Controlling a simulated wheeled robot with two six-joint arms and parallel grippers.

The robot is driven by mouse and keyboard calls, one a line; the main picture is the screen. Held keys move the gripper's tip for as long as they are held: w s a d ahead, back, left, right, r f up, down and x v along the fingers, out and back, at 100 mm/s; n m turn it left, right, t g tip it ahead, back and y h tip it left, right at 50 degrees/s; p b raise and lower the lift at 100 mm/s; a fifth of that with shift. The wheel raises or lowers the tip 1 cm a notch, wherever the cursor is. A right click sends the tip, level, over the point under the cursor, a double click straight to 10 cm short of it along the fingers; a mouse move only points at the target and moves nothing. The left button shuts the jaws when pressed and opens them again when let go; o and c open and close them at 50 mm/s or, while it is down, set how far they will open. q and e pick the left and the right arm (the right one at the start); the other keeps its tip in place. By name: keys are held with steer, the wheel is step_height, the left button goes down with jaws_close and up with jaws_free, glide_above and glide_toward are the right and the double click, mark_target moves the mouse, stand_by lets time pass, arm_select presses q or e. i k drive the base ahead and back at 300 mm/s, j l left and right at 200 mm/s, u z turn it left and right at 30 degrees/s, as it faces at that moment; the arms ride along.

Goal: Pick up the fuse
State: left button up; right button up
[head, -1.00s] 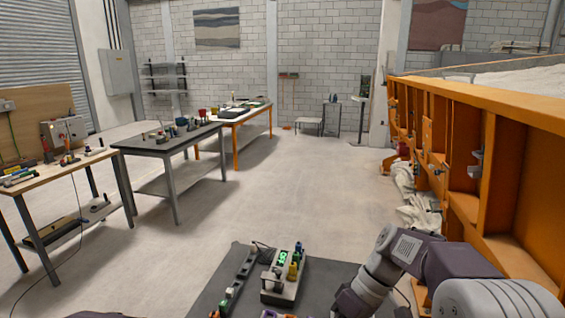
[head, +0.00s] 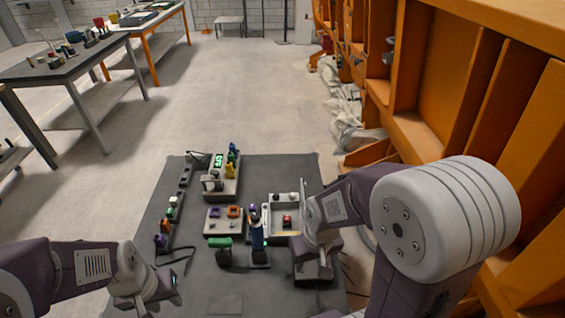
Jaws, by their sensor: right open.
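I cannot pick out the fuse for certain at this size. A small red piece (head: 287,221) sits in a pale grey tray (head: 278,199) on the dark mat, and I cannot tell whether it is the fuse. My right gripper (head: 311,228) is just right of that tray, partly hidden by its own wrist; it is open, with nothing seen in it. My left gripper (head: 150,294) is low at the left, over the mat's left edge, apart from the devices. Its fingers are too unclear to tell open from shut.
On the mat (head: 225,303) stand a device with a green display (head: 218,160), a block with purple and orange parts (head: 228,219), a green-topped piece (head: 221,243) and a blue upright tool (head: 257,235). An orange frame wall (head: 440,90) borders the right. Floor behind the mat is clear.

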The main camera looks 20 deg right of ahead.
mark_target(287, 218)
steer(key=k+l, duration=0.1)
steer(key=l, duration=0.3)
steer(key=k+l, duration=0.15)
steer(key=l, duration=0.3)
steer(key=k+l, duration=0.1)
steer(key=l, duration=0.3)
